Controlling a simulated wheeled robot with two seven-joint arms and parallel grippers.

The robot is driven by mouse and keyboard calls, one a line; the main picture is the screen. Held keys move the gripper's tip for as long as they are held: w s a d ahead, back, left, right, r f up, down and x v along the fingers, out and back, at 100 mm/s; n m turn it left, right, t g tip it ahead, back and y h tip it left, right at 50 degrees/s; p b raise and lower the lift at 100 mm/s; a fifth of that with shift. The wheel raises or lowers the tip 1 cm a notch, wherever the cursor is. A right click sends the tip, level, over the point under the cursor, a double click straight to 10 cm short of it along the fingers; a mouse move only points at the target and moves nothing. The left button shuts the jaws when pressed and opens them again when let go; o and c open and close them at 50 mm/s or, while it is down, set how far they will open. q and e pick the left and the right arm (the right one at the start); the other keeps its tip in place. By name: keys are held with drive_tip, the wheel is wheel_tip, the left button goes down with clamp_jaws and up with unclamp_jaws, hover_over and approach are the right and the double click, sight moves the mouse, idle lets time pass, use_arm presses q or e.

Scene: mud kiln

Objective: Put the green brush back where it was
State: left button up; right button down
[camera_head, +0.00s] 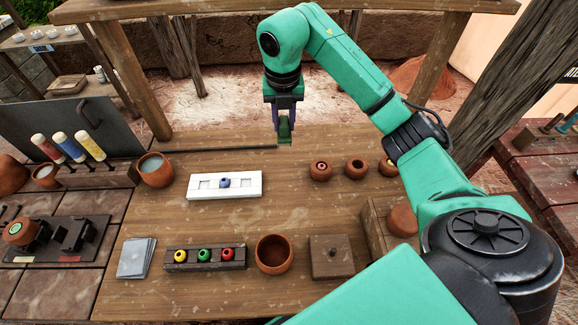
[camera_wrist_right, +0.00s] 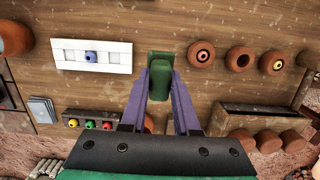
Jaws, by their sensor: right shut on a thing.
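My right gripper (camera_head: 284,112) is above the back of the wooden table, shut on a green thing (camera_head: 285,131), which I take to be the green brush. In the right wrist view the green thing (camera_wrist_right: 159,75) sits between the purple fingers; its far end is not clearly shown. A wooden rack (camera_head: 97,176) at the left holds a red-topped handle (camera_head: 45,148), a blue handle (camera_head: 67,147) and a yellow handle (camera_head: 90,146), leaning. My left gripper is not in view.
A thin dark rod (camera_head: 215,150) runs left of the gripper. A white tray (camera_head: 245,187) with a blue piece, small clay pots (camera_head: 321,170), a cup (camera_head: 156,170), a bowl (camera_head: 274,254) and a row of coloured beads (camera_head: 204,257) stand on the table.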

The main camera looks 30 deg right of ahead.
sight(285, 136)
wheel_tip(285, 136, down, 5)
drive_tip(key=shift+a+r+b, duration=0.15)
drive_tip(key=shift+r+b, duration=0.05)
drive_tip(key=shift+b, duration=0.3)
drive_tip(key=f+p, duration=0.1)
drive_tip(key=f, duration=0.4)
drive_tip(key=f+p, duration=0.1)
drive_tip(key=f, duration=0.5)
drive_tip(key=shift+d+f, duration=0.2)
drive_tip(key=shift+f, duration=0.35)
drive_tip(key=c, duration=0.7)
unclamp_jaws()
drive_tip(key=shift+r, duration=0.1)
drive_tip(key=shift+o, duration=0.2)
drive_tip(key=shift+r, duration=0.1)
drive_tip(key=shift+r, duration=0.2)
drive_tip(key=r, duration=0.4)
drive_tip(key=s+r+b, duration=0.1)
drive_tip(key=r, duration=0.6)
drive_tip(key=shift+s+a+r+b, duration=0.15)
drive_tip(key=shift+a+r+b, duration=0.15)
drive_tip(key=shift+r+b, duration=0.1)
